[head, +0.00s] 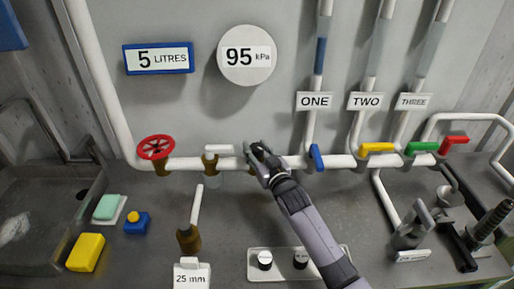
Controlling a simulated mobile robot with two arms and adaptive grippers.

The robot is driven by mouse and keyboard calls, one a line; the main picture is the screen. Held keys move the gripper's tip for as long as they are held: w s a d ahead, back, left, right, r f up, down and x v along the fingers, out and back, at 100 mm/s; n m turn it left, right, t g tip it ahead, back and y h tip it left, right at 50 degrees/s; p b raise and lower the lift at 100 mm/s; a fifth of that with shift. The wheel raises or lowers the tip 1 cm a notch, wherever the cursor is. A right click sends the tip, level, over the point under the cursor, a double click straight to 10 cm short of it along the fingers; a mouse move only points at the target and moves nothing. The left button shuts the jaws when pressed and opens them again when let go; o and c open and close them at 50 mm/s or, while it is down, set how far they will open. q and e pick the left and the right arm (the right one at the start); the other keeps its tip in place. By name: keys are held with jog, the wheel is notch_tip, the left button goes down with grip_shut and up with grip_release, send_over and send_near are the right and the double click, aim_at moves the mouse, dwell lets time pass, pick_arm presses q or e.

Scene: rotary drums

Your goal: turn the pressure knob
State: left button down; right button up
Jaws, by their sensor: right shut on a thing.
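My right gripper (258,155) reaches up from the bottom right to the white pipe (231,164) on the back wall. It is shut on a small part at the pipe, which I take to be the pressure knob. The fingers hide nearly all of it, so its shape and angle cannot be told. The round gauge (247,55) reading 95 kPa hangs on the wall above the gripper. My left gripper is not in view.
A red handwheel (155,147) and a white lever (218,149) are left of my gripper. Blue (316,157), yellow (376,147), green (421,147) and red (454,140) handles are right. A brown-based upright (189,238) stands front left.

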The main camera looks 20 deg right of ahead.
jog(key=shift+n+y, duration=0.5)
jog(key=shift+y, duration=0.3)
jog(key=o, duration=1.2)
jog(key=v, duration=1.2)
jog(key=shift+r, duration=0.1)
